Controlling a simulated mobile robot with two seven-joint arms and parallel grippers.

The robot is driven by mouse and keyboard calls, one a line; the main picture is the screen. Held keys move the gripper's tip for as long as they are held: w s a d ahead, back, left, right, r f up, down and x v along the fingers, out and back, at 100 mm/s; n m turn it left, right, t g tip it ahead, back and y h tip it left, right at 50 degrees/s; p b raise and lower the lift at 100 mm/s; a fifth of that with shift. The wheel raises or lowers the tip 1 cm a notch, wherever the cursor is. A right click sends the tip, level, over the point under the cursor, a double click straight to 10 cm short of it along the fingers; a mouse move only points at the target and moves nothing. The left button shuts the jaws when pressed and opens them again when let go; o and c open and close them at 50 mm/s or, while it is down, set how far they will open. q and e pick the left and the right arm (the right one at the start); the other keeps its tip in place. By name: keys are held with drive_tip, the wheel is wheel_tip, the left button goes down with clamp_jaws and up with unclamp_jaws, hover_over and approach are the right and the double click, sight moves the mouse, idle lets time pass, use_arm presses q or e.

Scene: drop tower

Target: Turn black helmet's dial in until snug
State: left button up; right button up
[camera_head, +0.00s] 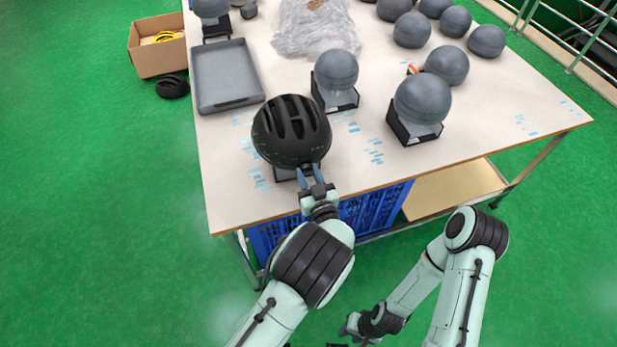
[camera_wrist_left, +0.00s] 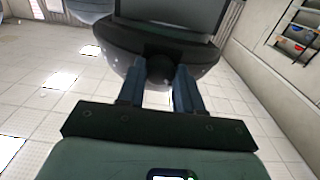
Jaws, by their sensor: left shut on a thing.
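The black helmet (camera_head: 291,131) sits on a stand near the front left of the table, with vents on its top. My left gripper (camera_head: 310,172) is at the helmet's near lower edge. In the left wrist view, its two blue-grey fingers (camera_wrist_left: 160,88) are shut on a dark round dial (camera_wrist_left: 160,69) under the helmet's rim (camera_wrist_left: 125,62). The dial is mostly hidden between the fingers in the head view. My right gripper (camera_head: 352,330) is low at the bottom of the head view, away from the table; its fingers are too unclear to judge.
Grey head forms on black stands (camera_head: 418,105) (camera_head: 336,75) stand to the right of the helmet. A grey tray (camera_head: 225,76) lies behind it to the left. Clear plastic wrap (camera_head: 312,28) lies at the back. A blue crate (camera_head: 375,208) is under the table (camera_head: 480,130).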

use_arm(q)
drive_tip(key=shift+m, duration=0.9)
drive_tip(key=shift+r+m, duration=0.1)
drive_tip(key=shift+m, duration=0.8)
drive_tip(key=m+p, duration=0.1)
drive_tip(key=m, duration=0.3)
drive_tip(key=shift+m+p, duration=0.3)
drive_tip(key=shift+m, duration=0.1)
drive_tip(key=shift+m+y, duration=0.3)
drive_tip(key=shift+m, duration=0.6)
use_arm(e)
drive_tip(key=shift+w+r, duration=0.85)
drive_tip(key=shift+r, duration=0.25)
use_arm(q)
drive_tip(key=shift+m, duration=0.3)
use_arm(e)
drive_tip(key=shift+r, duration=0.1)
use_arm(q)
drive_tip(key=o, duration=1.1)
drive_tip(key=shift+c, duration=0.2)
